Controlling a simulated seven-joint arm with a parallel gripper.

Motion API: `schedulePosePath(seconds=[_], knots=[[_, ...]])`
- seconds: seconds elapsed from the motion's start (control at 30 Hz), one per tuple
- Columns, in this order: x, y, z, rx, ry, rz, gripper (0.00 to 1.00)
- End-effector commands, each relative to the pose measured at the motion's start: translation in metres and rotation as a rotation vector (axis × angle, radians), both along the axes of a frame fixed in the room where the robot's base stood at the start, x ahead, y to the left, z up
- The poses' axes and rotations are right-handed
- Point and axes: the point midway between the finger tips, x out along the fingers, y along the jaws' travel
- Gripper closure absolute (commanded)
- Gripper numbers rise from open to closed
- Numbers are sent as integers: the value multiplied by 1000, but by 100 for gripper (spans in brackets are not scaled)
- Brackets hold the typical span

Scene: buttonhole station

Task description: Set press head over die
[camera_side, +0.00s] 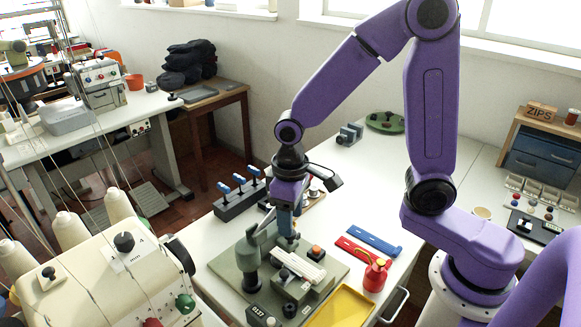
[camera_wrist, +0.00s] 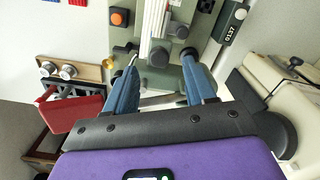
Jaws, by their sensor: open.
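The green press (camera_side: 247,262) stands on a green base plate (camera_side: 225,270) at the front of the table, with a rounded upright and dark knobs. A pale ribbed bar (camera_side: 299,265) and an orange button (camera_side: 316,251) are beside it. In the wrist view the ribbed bar (camera_wrist: 153,18) and orange button (camera_wrist: 119,17) lie beyond my fingers. My gripper (camera_side: 288,238) points down just behind the press upright. Its blue fingers are apart in the wrist view (camera_wrist: 160,72), with a dark round knob (camera_wrist: 158,57) near the gap. I cannot tell which part is the press head or the die.
A rack of blue-handled tools (camera_side: 238,197) stands behind left. Blue (camera_side: 374,240) and red (camera_side: 359,251) strips, a red oil can (camera_side: 375,276) and a yellow tray (camera_side: 345,309) are to the right. A cream sewing machine (camera_side: 90,285) fills the lower left.

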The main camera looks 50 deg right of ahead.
Motion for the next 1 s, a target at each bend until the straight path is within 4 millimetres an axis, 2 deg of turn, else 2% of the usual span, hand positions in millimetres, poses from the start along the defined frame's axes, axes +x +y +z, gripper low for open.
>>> schedulePosePath(seconds=[0.03, 0.4, 0.6, 0.8, 1.0], knots=[[2, 1, 11, 4, -8, 1, 45], [1, 1, 85, 5, -7, 0, 45], [1, 1, 118, 3, -4, -1, 45], [0, 0, 134, 2, -1, -1, 45], [0, 0, 137, 0, 0, -1, 45]])
